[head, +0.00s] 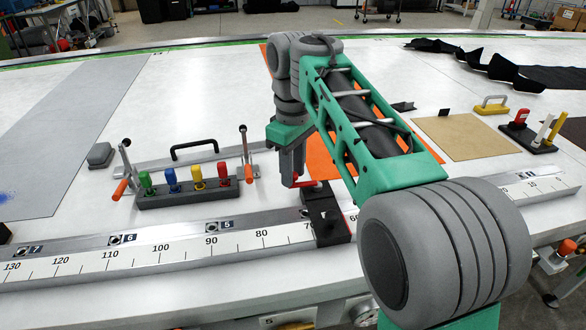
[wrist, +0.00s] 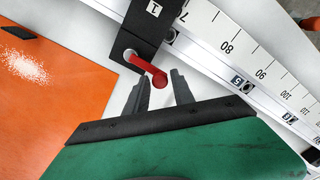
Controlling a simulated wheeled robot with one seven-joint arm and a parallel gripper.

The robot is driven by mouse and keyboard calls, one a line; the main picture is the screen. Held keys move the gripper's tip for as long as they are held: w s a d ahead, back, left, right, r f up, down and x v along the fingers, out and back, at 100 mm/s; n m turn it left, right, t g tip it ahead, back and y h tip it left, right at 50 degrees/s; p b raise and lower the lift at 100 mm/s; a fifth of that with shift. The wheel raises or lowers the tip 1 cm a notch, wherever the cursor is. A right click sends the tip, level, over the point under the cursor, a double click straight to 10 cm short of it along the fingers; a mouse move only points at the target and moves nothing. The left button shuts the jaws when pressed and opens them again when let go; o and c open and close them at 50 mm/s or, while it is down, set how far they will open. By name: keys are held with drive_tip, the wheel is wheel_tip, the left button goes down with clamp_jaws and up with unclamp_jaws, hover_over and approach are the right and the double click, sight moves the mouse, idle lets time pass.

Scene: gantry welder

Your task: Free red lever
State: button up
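A red lever (head: 306,182) sticks out from a black block (head: 326,218) on the measuring rail. In the wrist view the lever (wrist: 146,67) slants from a pivot on the black block, marked 1 (wrist: 155,30), down to a round red knob. My gripper (head: 293,182) points down beside the block. In the wrist view my gripper (wrist: 162,75) has its two grey fingers apart, with the knob between or just over their tips. I cannot tell whether a finger touches it. Part of the lever is hidden by my gripper in the head view.
The ruled rail (head: 180,246) runs along the table's front. A rack with green, blue, yellow and red handles (head: 190,195) stands left, between orange-tipped clamps. An orange sheet (wrist: 50,95) lies flat beside the block. A tan board (head: 465,137) lies right.

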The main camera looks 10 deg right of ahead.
drive_tip(key=shift+o, duration=1.2)
wheel_tip(320, 180, up, 8)
drive_tip(key=p, duration=0.7)
drive_tip(key=shift+f, duration=0.1)
